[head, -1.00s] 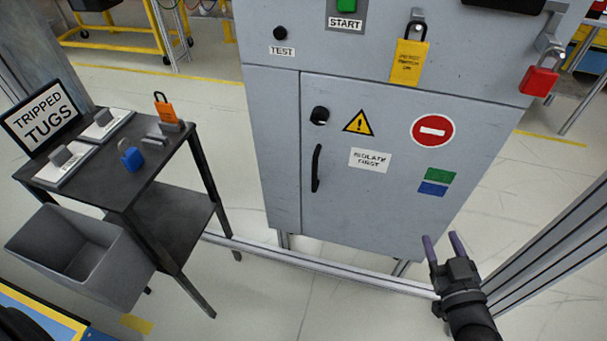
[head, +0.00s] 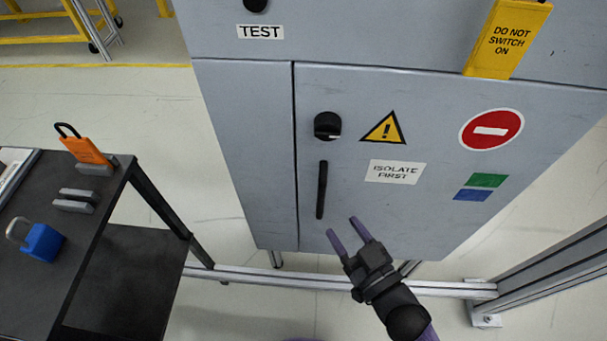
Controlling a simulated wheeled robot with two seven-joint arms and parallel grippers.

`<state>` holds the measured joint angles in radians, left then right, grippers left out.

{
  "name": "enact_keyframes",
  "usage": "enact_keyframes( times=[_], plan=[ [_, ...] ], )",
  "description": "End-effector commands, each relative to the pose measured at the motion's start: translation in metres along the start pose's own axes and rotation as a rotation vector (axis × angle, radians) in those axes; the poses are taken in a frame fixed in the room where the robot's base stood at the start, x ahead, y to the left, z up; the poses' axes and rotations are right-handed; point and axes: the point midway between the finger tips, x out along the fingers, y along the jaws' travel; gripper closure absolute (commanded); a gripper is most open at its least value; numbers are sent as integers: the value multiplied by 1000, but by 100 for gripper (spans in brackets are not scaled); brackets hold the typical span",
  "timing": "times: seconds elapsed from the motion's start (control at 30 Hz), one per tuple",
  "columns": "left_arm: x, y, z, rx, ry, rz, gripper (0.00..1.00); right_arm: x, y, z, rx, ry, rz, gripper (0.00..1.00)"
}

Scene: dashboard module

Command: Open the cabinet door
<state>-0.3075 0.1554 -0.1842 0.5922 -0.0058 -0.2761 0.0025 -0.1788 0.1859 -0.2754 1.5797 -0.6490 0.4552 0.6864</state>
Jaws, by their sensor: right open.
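The grey cabinet door (head: 390,140) is shut, flush in the cabinet front. Its black vertical handle (head: 321,190) is near the left edge of the door. A black round knob (head: 327,125) sits just above the handle. My right gripper (head: 348,228) is open and empty, with its purple fingers pointing up toward the lower end of the handle. In the picture it is below and right of the handle and does not appear to touch it. My left gripper is not in view.
A dark table (head: 90,215) at left holds an orange padlock (head: 87,149) and a blue padlock (head: 42,243). A yellow tag (head: 508,38) hangs above the door. A metal floor rail (head: 240,275) runs before the cabinet, meeting a post (head: 555,262) at right.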

Motion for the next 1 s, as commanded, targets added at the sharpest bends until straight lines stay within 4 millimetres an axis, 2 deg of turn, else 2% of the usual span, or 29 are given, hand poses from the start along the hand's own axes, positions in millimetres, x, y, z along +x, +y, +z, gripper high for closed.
enact_keyframes(
  times=[0.2,0.4,0.53,0.77,0.8,0.87,1.0],
  plan=[
    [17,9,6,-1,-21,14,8,51,0,2,-1,4,0,44],
    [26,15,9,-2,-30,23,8,84,1,2,-1,0,1,44],
    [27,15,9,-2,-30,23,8,92,0,0,0,1,0,44],
    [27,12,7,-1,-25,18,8,94,1,-1,-1,1,1,44],
    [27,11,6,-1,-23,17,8,94,1,-1,-1,1,1,46],
    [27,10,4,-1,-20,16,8,94,1,-1,-1,1,1,59],
    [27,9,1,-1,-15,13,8,93,1,-1,-1,0,1,88]
  ],
)
